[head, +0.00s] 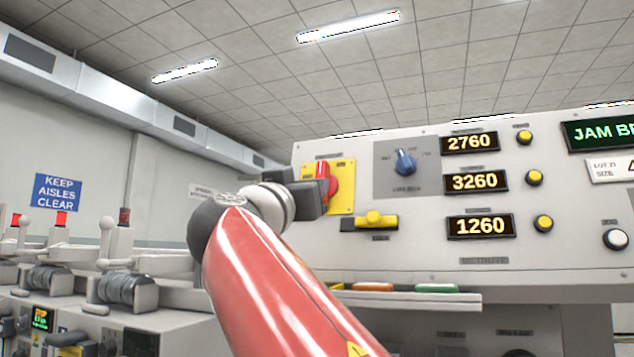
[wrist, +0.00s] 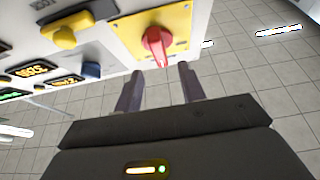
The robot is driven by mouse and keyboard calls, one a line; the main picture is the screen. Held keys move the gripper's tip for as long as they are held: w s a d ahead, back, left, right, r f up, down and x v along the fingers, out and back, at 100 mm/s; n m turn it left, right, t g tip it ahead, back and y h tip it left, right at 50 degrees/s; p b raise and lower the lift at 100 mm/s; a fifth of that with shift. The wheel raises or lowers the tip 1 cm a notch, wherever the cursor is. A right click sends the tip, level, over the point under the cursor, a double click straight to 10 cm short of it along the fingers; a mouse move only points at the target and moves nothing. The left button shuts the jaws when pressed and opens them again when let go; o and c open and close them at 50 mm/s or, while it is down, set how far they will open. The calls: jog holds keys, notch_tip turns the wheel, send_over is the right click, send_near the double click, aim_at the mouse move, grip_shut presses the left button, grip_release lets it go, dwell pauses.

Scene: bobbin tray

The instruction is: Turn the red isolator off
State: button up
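The red isolator (head: 323,169) is a rotary handle on a yellow plate (head: 345,190) at the panel's left end. In the head view my gripper (head: 312,198) is right in front of it and hides part of the plate. In the wrist view the red isolator (wrist: 155,43) points down, slightly tilted, towards my gripper (wrist: 160,68). The two fingers are apart, with one to each side of the handle's lower end. They hold nothing, and I see no finger touching the handle. I cannot tell how deep the tips reach.
A blue selector knob (head: 405,162) sits to the right of the isolator. A yellow knob (head: 375,219) sticks out just below it. Number displays (head: 477,183) and yellow buttons are further right. A ledge (head: 410,297) with coloured pieces runs under the panel. Machines with spools stand at left.

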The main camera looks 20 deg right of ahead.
jog(key=p+x, duration=0.2)
jog(key=x, duration=0.4)
jog(key=shift+w+d+r, duration=0.2)
jog(key=shift+d, duration=0.05)
grip_shut()
